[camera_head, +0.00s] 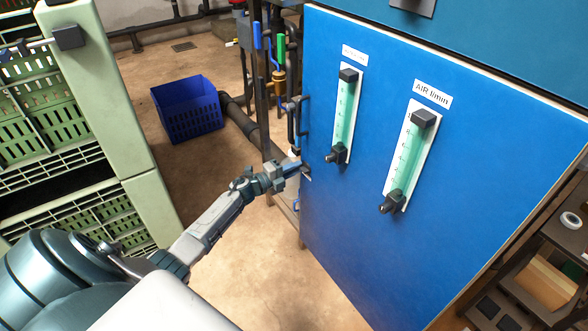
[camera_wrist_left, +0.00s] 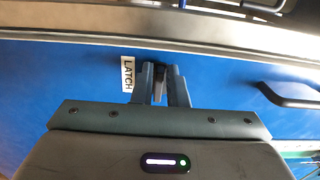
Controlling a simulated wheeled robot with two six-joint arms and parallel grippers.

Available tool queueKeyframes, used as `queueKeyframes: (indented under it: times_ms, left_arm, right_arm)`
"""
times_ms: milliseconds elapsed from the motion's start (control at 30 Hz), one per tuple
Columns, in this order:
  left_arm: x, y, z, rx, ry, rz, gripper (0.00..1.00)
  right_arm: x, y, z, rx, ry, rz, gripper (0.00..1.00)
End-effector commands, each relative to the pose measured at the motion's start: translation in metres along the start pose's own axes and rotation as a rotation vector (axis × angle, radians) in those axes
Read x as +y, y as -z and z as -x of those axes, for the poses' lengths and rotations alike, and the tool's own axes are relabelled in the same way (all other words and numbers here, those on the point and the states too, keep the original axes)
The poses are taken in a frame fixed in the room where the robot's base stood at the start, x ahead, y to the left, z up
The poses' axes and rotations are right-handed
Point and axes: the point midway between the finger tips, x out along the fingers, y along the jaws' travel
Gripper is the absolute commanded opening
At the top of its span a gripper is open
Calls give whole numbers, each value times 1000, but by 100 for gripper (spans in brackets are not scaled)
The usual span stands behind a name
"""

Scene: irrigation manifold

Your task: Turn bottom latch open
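The blue cabinet door (camera_head: 345,240) fills the right half of the head view. My left gripper (camera_head: 298,167) is at the door's left edge, below a black door handle (camera_head: 303,118). In the left wrist view, the bottom latch (camera_wrist_left: 157,72) is a small dark piece beside a white "LATCH" label (camera_wrist_left: 127,74). The fingers of my left gripper (camera_wrist_left: 160,86) are close together on either side of the latch and appear shut on it. The fingers hide most of the latch, so its angle is hard to tell. My right gripper is not in view.
Two green flow gauges with dark knobs, the nearer one (camera_head: 408,160) labelled for air, stick out from the door. Pipes and a brass valve (camera_head: 278,80) stand left of the cabinet. A blue crate (camera_head: 187,110) lies on open floor. A green rack (camera_head: 120,95) stands at left.

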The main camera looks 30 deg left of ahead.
Motion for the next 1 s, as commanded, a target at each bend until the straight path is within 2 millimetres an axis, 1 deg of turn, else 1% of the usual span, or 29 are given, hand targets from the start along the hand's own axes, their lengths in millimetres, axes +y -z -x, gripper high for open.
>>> queueKeyframes:
  times_ms: [33,67,367,467,567,833,1000]
  left_arm:
    - [0,0,0,0,0,0,24]
    - [0,0,0,0,0,-1,30]
    - [0,0,1,1,0,-1,30]
    - [1,0,8,1,-2,-3,30]
    - [1,0,21,2,-3,-2,30]
    - [2,0,73,1,-4,-3,30]
    - [1,0,97,1,-3,-2,30]
  right_arm:
    - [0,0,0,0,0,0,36]
    - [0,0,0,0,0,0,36]
    - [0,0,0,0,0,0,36]
    - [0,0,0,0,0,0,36]
    - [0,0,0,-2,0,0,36]
    - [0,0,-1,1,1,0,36]
    - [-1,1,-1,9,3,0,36]
